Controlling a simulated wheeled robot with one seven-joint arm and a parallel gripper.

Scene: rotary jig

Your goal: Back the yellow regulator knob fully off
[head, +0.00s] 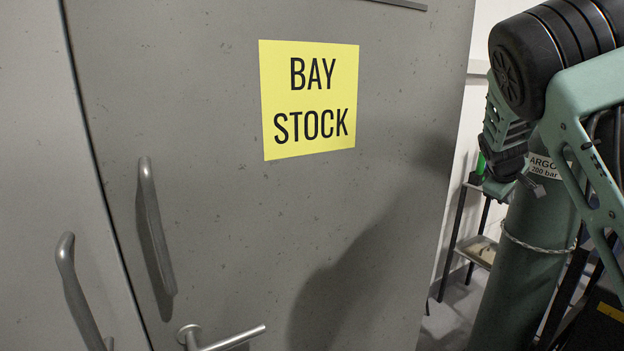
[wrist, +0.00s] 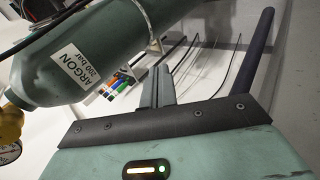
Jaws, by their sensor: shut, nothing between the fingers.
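The yellow regulator knob cannot be picked out for certain. In the wrist view a yellow part (wrist: 10,122) sits at the neck end of the green argon cylinder (wrist: 85,62), cut off by the left edge. I cannot tell whether it is the knob or a valve fitting. In the head view the cylinder (head: 522,265) stands at the right, its top hidden behind my arm. My gripper (wrist: 157,82) is shut and empty, apart from the yellow part and pointing past the cylinder's side. In the head view its end shows small in front of the cylinder.
A grey cabinet door (head: 230,220) with a yellow BAY STOCK sign (head: 309,98) and handles fills most of the head view. A shelf stand (head: 478,250) is behind the cylinder. A chain (head: 535,245) circles the cylinder. Several coloured items (wrist: 122,82) lie beyond my fingers.

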